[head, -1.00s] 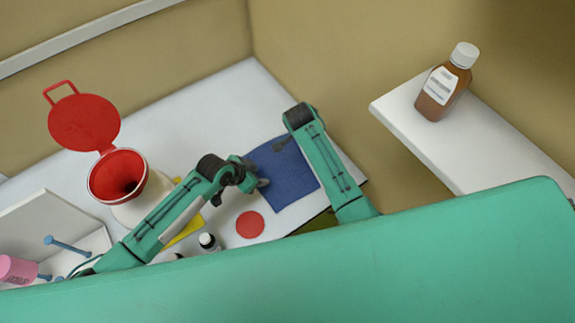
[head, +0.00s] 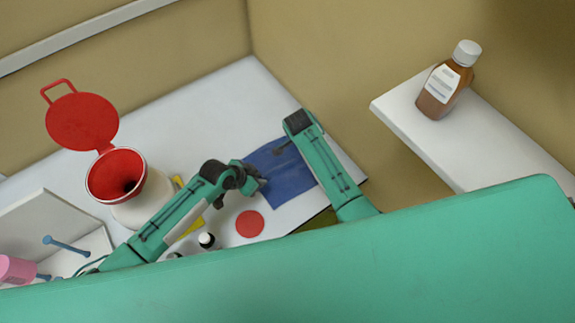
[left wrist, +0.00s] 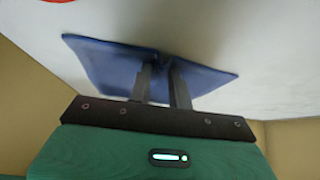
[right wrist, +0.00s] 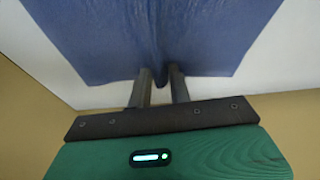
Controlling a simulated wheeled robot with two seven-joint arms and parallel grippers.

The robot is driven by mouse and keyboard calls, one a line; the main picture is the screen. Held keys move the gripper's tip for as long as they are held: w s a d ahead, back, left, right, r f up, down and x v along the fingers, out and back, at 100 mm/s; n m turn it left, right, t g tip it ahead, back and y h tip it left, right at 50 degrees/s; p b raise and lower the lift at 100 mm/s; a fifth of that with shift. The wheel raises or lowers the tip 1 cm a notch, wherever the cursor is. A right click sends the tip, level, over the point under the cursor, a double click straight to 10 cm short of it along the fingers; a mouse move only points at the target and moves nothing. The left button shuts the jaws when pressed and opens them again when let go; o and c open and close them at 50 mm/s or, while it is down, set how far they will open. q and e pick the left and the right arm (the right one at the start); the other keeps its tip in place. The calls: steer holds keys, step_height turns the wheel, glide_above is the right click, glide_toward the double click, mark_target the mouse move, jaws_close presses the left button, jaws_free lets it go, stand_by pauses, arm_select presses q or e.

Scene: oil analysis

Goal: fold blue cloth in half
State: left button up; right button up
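The blue cloth (head: 291,182) lies at the right end of the white table, partly hidden by my right arm. In the head view its surface looks slightly rippled. My left gripper (head: 261,184) is at the cloth's left edge; in the left wrist view its fingers (left wrist: 162,80) are close together with the cloth (left wrist: 110,66) puckered between them. My right gripper (head: 279,148) reaches over the cloth's far side; in the right wrist view its fingers (right wrist: 160,80) pinch the edge of the cloth (right wrist: 100,35), which creases between them.
A red disc (head: 249,223) lies just left of the cloth. A small dark bottle with a white cap (head: 207,240) and a container with a red funnel (head: 113,178) stand further left. A brown bottle (head: 445,85) stands on a separate white shelf (head: 480,150).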

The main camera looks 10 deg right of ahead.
arm_select(q)
steer(key=shift+f, duration=0.1)
jaws_close()
arm_select(e)
jaws_close()
arm_select(q)
steer(key=shift+r, duration=0.2)
arm_select(e)
steer(key=shift+r, duration=0.1)
